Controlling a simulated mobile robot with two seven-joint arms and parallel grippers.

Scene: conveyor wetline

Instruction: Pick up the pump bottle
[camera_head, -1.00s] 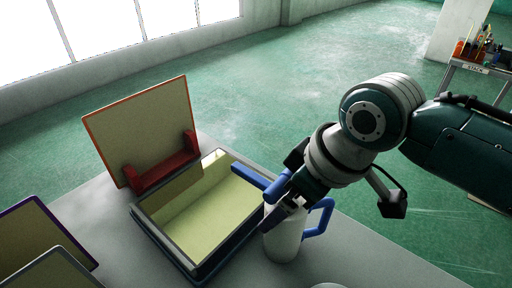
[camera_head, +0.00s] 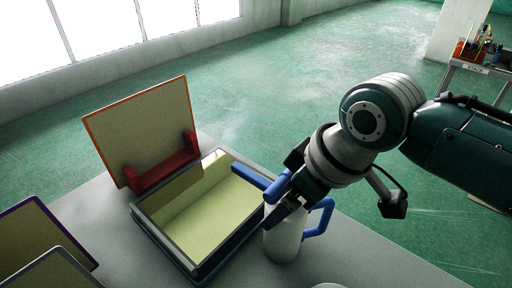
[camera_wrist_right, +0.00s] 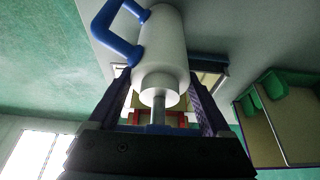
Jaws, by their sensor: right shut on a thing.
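The pump bottle (camera_head: 284,240) has a white body and a blue loop handle on its right side, and it is upright at the right side of the open tray. In the right wrist view its white body (camera_wrist_right: 160,45) and grey stem (camera_wrist_right: 158,112) lie between the fingers. My right gripper (camera_head: 284,207) comes down from above and is shut on the upper part of the bottle. The exact contact is partly hidden by the gripper. I cannot tell whether the base touches the table. My left gripper is not in view.
An open tray (camera_head: 166,246) with a pale yellow inside stands close left of the bottle. A red-edged panel (camera_head: 136,130) stands upright in a red holder (camera_head: 163,167) behind it. More panels (camera_head: 40,240) are at the lower left. The grey table (camera_head: 355,250) is clear to the right.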

